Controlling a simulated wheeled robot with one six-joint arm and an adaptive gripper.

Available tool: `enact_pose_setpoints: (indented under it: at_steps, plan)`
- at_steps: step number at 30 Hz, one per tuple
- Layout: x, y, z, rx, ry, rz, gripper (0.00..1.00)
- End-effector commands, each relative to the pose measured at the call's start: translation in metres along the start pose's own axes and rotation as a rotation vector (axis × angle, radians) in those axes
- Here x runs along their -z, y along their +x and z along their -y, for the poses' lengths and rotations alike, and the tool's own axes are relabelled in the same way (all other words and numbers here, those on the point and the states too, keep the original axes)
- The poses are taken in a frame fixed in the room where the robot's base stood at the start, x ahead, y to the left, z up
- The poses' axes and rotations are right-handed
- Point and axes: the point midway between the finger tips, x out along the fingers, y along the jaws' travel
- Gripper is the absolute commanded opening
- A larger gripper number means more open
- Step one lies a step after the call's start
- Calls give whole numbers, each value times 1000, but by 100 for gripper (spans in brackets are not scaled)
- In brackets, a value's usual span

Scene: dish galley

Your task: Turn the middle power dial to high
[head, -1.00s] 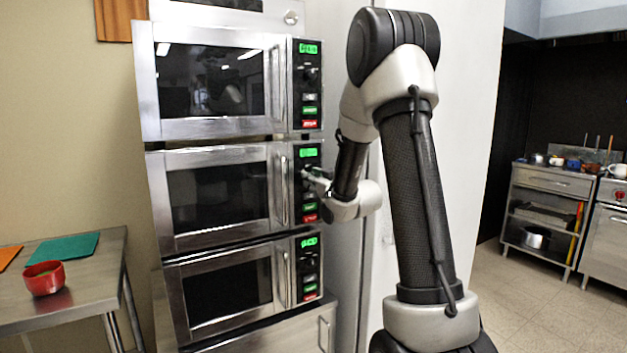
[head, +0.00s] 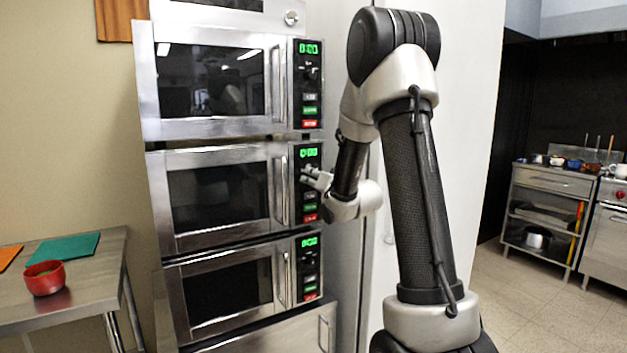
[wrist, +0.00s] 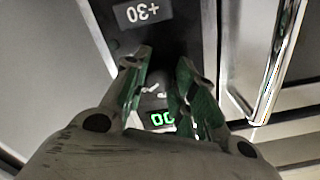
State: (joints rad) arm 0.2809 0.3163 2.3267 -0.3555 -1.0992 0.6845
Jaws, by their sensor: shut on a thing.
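The middle microwave (head: 219,196) is the second of three stacked steel ovens, with a black control panel on its right side and a lit green display (head: 308,153). My gripper (head: 308,176) is at this panel, just below the display, and covers the middle dial in the head view. In the wrist view the two fingers of my gripper (wrist: 162,66) are shut around the dark middle dial (wrist: 160,76). The dial is hard to make out there, and its pointer cannot be read. Small white marks and the green display show between the fingers.
The top microwave (head: 212,82) and bottom microwave (head: 220,293) have similar panels close above and below. The middle door handle (head: 281,188) stands out just left of the panel; it also shows in the wrist view (wrist: 272,65). A red bowl (head: 44,279) sits on the left table.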

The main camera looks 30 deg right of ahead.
Motion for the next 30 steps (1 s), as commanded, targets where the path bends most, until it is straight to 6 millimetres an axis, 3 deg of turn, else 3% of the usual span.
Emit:
enact_pose_setpoints:
  at_steps: [15,16,19,30]
  plan:
    - [-1,0,-1,-2,23,2,3]
    - [-1,0,-1,-2,23,2,28]
    - [-1,0,-1,-2,22,2,47]
    - [0,-4,0,-1,22,0,48]
